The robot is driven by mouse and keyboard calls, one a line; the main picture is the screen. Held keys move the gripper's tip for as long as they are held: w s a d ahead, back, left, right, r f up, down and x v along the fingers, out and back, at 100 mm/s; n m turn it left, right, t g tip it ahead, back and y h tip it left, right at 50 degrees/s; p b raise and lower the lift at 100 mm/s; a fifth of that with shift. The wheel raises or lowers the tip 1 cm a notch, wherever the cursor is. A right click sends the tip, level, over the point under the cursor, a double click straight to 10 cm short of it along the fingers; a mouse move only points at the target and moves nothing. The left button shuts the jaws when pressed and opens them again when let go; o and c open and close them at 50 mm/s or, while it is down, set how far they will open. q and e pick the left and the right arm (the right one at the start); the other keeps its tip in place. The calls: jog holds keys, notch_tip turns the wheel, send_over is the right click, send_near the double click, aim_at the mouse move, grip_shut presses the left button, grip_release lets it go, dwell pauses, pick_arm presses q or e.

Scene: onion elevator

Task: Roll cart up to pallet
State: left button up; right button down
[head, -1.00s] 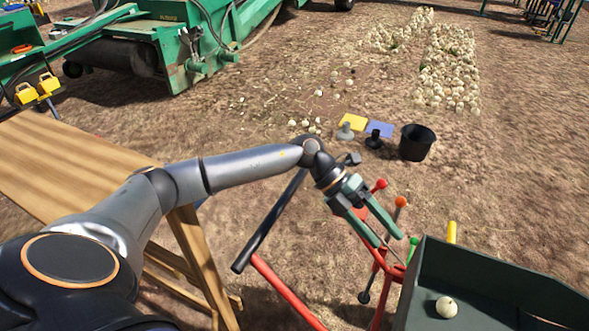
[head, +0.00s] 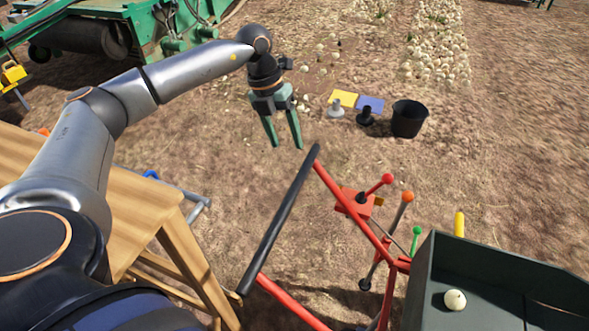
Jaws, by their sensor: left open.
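A red frame with a long black push handle (head: 280,222) stands at the lower middle, and I take it for the cart. Its red bars (head: 352,212) run right toward a dark green bin (head: 428,270), but I cannot tell how they join. No pallet can be made out clearly. My left gripper (head: 287,146) is open and empty. Its fingers point down over bare soil, up and left of the handle's far end and apart from it in the picture. My right gripper is out of view.
Levers with red, orange and green knobs (head: 407,197) stand beside the bin, which holds one onion (head: 455,300). A wooden table (head: 150,210) is at left. A black bucket (head: 409,118) and yellow (head: 345,98) and blue plates are farther back. Bare soil lies between.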

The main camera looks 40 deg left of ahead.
aim_at(298, 178)
pick_arm(q)
jog(key=p+x, duration=0.1)
jog(key=x, duration=1)
jog(key=shift+s+d+f, duration=0.1)
jog(key=shift+d+f, duration=0.05)
jog(key=shift+f, duration=0.2)
grip_shut()
dwell(0.8)
